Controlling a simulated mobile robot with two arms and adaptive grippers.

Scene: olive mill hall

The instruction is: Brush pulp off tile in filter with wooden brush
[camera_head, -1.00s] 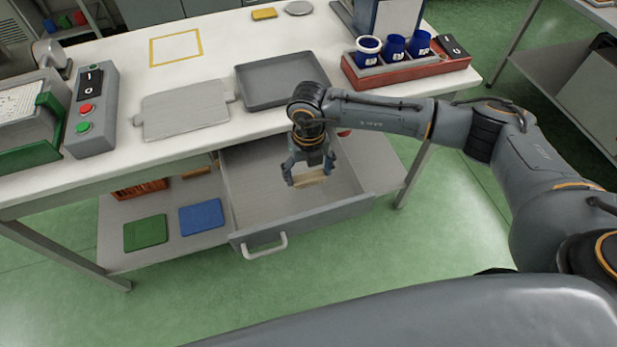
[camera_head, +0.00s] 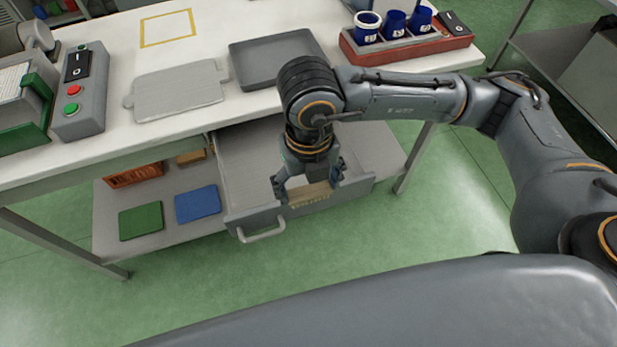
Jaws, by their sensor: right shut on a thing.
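The wooden brush (camera_head: 309,196), a pale block with bristles along its lower edge, is between the fingers of my right gripper (camera_head: 309,187). The gripper is shut on it and holds it above the open grey drawer (camera_head: 245,160), over the front part. At the far left of the table stands a green-framed unit (camera_head: 28,130) with a pale slatted or plate-like insert (camera_head: 12,82), cut by the picture edge. It may be the filter with the tile; I cannot make out pulp on it. My left gripper is not in view.
A grey switch box (camera_head: 82,90) stands beside the green-framed unit. A flat grey plate (camera_head: 178,92) and a grey tray (camera_head: 270,57) lie on the table. Blue cups (camera_head: 395,24) stand in a red rack (camera_head: 412,45). The drawer (camera_head: 262,233) sticks out below the tabletop.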

